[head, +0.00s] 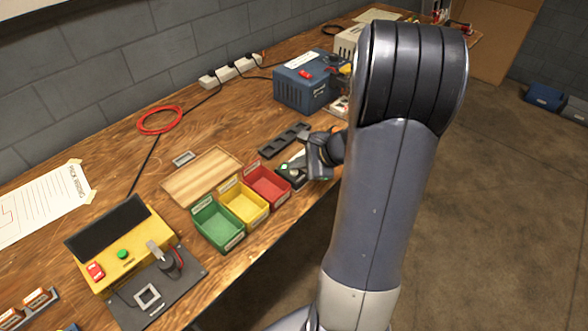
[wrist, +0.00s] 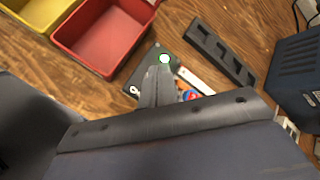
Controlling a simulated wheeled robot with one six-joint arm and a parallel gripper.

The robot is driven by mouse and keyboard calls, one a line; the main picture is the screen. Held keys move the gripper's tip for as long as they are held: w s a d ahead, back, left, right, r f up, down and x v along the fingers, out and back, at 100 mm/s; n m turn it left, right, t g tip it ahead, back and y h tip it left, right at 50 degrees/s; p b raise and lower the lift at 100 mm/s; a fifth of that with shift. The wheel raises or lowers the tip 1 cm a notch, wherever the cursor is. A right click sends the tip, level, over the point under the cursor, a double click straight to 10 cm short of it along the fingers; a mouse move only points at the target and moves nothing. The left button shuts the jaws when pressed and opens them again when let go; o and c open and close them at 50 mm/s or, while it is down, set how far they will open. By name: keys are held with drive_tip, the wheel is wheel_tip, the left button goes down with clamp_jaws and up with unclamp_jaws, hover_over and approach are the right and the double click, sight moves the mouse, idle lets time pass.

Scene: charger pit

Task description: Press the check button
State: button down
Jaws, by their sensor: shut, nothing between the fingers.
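A small dark device (head: 297,181) lies beside the red bin, with a green button (head: 284,167) on it. My fingers hide part of the device. Another green button (head: 123,254) is on the yellow box (head: 150,232) at the front left. I see no label that reads "check".
Green (head: 216,228), yellow (head: 245,205) and red (head: 268,187) bins stand left of the device. A black slotted tray (head: 284,140) lies behind it. A blue box (head: 303,85) stands farther back. The table's front edge is close to my arm.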

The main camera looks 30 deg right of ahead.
drive_tip(key=shift+r, duration=0.5)
wheel_tip(320, 180, up, 5)
drive_tip(key=p, duration=0.4)
drive_tip(key=shift+a, duration=0.1)
idle(0.8)
